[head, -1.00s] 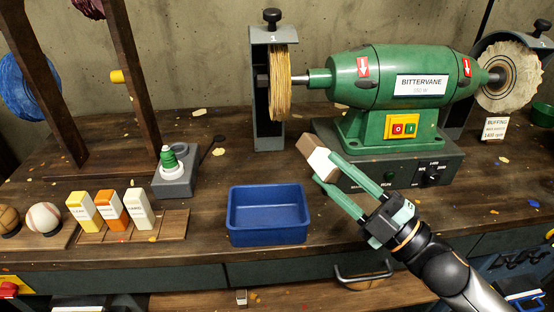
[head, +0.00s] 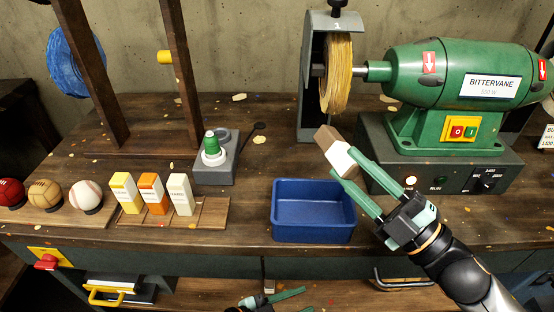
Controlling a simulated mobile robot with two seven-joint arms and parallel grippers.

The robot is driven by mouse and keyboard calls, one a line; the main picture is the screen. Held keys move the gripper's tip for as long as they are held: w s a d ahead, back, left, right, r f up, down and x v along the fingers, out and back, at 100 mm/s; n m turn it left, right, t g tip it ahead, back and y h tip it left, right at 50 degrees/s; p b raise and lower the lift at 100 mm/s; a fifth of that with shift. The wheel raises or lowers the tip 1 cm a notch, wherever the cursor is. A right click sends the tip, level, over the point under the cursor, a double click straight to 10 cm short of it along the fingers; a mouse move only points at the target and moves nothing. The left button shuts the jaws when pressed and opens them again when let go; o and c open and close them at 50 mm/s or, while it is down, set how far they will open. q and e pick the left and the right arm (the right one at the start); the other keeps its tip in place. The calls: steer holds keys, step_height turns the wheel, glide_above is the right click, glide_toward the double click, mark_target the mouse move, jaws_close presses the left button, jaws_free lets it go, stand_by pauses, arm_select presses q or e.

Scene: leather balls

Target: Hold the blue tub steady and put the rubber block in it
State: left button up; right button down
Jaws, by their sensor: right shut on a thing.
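The rubber block (head: 328,138), brown at one end and pale at the other, is tilted in the right gripper (head: 343,164). The right gripper is shut on its pale end and holds it above the back right corner of the blue tub. The blue tub (head: 313,231) stands on the bench near its front edge; its visible inside is empty. My left gripper (head: 307,300) shows at the bottom edge, below the bench front and apart from the tub. Its two green fingers are spread with nothing seen between them; its body is cut off by the frame.
The green buffing machine (head: 458,90) stands behind and right of the tub, with a yellow wheel (head: 337,75) at its left. Left of the tub are three labelled bars (head: 152,196), a grey holder with a green-topped piece (head: 213,165) and several balls (head: 86,196).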

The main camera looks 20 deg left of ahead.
arm_select(q)
steer(key=s+d+r+m+g+h, duration=0.45)
steer(key=r+m+g, duration=0.2)
steer(key=m, duration=0.45)
steer(key=s+d+r+m+g+h, duration=0.35)
steer(key=r+m+g+h, duration=0.2)
steer(key=r+m, duration=0.4)
step_height(320, 180, up, 13)
steer(key=n+t+y, duration=0.2)
steer(key=n+y, duration=1.7)
steer(key=n, duration=1.7)
glide_above(275, 199)
steer(key=shift+f, duration=0.2)
steer(key=shift+a+f, duration=0.1)
steer(key=shift+f, duration=0.05)
step_height(275, 199, down, 12)
steer(key=shift+r, duration=0.25)
